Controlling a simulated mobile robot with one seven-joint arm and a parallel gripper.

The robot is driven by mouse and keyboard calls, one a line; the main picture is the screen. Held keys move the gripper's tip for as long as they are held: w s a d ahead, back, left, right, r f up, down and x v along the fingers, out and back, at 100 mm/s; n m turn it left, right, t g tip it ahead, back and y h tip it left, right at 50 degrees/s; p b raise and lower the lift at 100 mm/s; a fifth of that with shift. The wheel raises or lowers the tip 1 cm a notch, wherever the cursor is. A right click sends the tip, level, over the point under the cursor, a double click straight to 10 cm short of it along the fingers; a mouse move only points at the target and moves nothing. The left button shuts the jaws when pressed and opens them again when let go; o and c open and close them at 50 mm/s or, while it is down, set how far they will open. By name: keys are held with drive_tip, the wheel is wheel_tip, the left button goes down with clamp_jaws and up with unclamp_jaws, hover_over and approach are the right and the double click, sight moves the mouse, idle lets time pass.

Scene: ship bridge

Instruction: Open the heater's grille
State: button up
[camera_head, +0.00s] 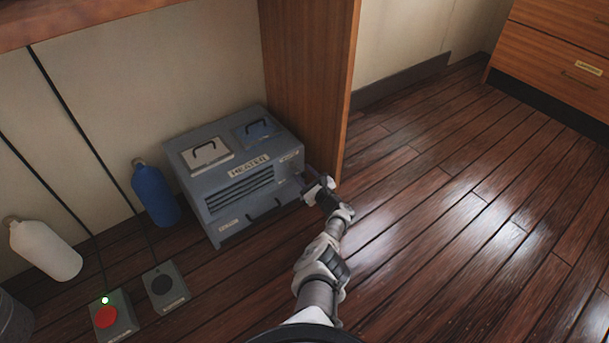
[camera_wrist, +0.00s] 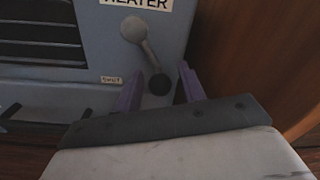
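The grey heater (camera_head: 205,200) stands on the floor against the wall. Its slatted grille (camera_head: 240,188) is on the front, and its dark slots also show in the wrist view (camera_wrist: 40,28). A grey lever (camera_wrist: 148,48) with a dark knob (camera_wrist: 159,84) hangs down on the heater front, right of the grille, with a small "SHUT" label (camera_wrist: 111,79) to its left. My gripper (camera_head: 308,184) is at the heater's right front. In the wrist view my gripper (camera_wrist: 160,78) has its two purple fingers apart, one on each side of the knob; neither clearly touches it.
A wooden panel (camera_head: 307,70) stands close to the heater's right. A blue bottle (camera_head: 157,194), a white bottle (camera_head: 45,250), a red button box (camera_head: 107,317) and a dark button box (camera_head: 164,288) are on the left. The floor (camera_head: 450,210) on the right is clear.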

drive_tip(key=shift+s+d+r+p, duration=0.1)
drive_tip(key=shift+s+d+p, duration=0.15)
drive_tip(key=shift+s+p, duration=0.2)
drive_tip(key=p+v, duration=0.6)
drive_tip(key=v, duration=0.6)
drive_tip(key=shift+s+d, duration=0.2)
drive_tip(key=shift+s, duration=0.15)
